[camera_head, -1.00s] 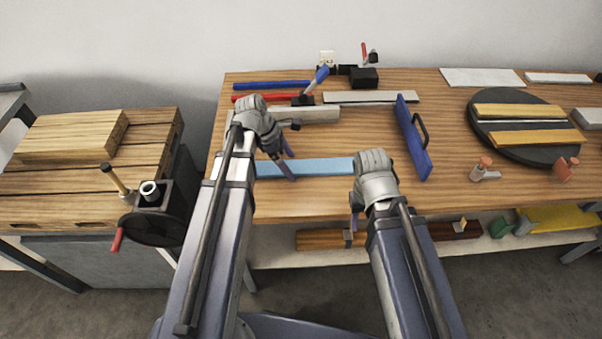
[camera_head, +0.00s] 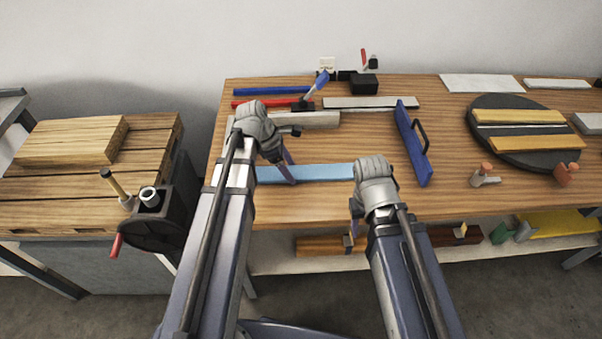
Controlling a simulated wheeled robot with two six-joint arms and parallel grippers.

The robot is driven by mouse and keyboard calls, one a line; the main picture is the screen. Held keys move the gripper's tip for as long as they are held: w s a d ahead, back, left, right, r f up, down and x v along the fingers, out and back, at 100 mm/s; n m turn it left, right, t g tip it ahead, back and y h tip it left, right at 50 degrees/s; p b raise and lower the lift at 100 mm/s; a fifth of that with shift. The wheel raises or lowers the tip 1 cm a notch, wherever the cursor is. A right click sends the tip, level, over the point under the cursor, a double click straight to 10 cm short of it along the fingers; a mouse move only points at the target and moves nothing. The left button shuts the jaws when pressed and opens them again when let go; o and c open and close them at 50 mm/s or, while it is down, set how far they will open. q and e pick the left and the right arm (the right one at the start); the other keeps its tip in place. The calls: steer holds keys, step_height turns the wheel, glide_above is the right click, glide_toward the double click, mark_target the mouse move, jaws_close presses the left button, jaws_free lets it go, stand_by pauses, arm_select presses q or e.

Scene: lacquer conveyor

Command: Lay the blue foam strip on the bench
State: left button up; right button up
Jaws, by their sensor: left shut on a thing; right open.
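The light blue foam strip (camera_head: 325,172) lies lengthwise, left to right, over the front part of the wooden bench (camera_head: 300,205). I cannot tell whether it rests flat on the wood or is held just above it. My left gripper (camera_head: 287,170) is shut on the strip left of its middle, fingers pointing down and to the right. The strip's right end is hidden behind my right gripper (camera_head: 355,208). My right gripper is open and appears empty, near the bench's front edge.
A blue board with a black handle (camera_head: 413,143) stands right of the strip. Behind the strip lie a pale bar (camera_head: 315,120), a red bar (camera_head: 262,102) and clamps. A dark round turntable (camera_head: 510,155) with yellow strips is at the right. A wooden block (camera_head: 72,140) sits on the left cart.

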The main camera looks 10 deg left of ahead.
arm_select(q)
steer(key=shift+c, duration=0.4)
step_height(320, 180, up, 10)
steer(key=p, duration=1)
